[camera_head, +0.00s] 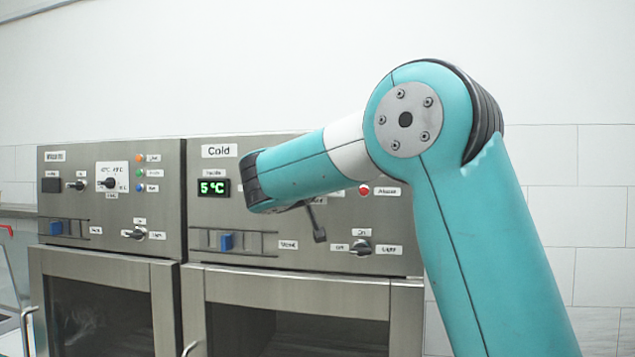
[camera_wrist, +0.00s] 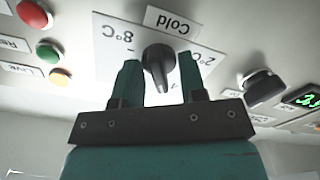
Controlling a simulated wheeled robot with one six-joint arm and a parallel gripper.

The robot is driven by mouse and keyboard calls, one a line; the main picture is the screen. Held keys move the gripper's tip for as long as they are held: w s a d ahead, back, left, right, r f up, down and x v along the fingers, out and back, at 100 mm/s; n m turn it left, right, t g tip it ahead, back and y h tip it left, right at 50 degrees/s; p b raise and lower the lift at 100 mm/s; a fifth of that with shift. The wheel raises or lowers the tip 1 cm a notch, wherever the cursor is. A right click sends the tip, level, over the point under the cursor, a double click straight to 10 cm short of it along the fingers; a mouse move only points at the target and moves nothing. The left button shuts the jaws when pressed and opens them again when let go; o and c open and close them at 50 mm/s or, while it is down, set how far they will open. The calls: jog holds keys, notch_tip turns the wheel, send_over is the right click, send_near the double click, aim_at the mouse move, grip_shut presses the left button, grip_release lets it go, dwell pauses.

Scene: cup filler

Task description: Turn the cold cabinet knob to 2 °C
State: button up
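The cold cabinet knob (camera_wrist: 158,62) is black and sits on a white dial plate (camera_wrist: 107,66) in the wrist view. That view is upside down, with "8°C" at the left, "2°C" at the right and the "Cold" label above. The knob's narrow end points down the picture, between the two marks. My gripper (camera_wrist: 160,70) is open, one teal finger on each side of the knob, with gaps showing; contact is not visible. In the head view my arm hides the knob. The cold display (camera_head: 213,188) reads 5 °C in green.
A red button (camera_wrist: 48,51), a green one and an orange one lie left of the dial in the wrist view. In the head view, a lower knob (camera_head: 361,247) and a blue slider (camera_head: 226,241) sit on the same panel.

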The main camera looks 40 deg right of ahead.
jog(key=shift+d, duration=0.15)
grip_shut()
jog(key=shift+n, duration=0.4)
jog(key=n+p, duration=0.3)
jog(key=n, duration=0.2)
jog(key=shift+r+n, duration=0.15)
jog(key=shift+n, duration=0.25)
jog(key=n+p, duration=0.2)
jog(key=n, duration=0.1)
jog(key=shift+n+p, duration=0.65)
jog(key=shift+n, duration=0.45)
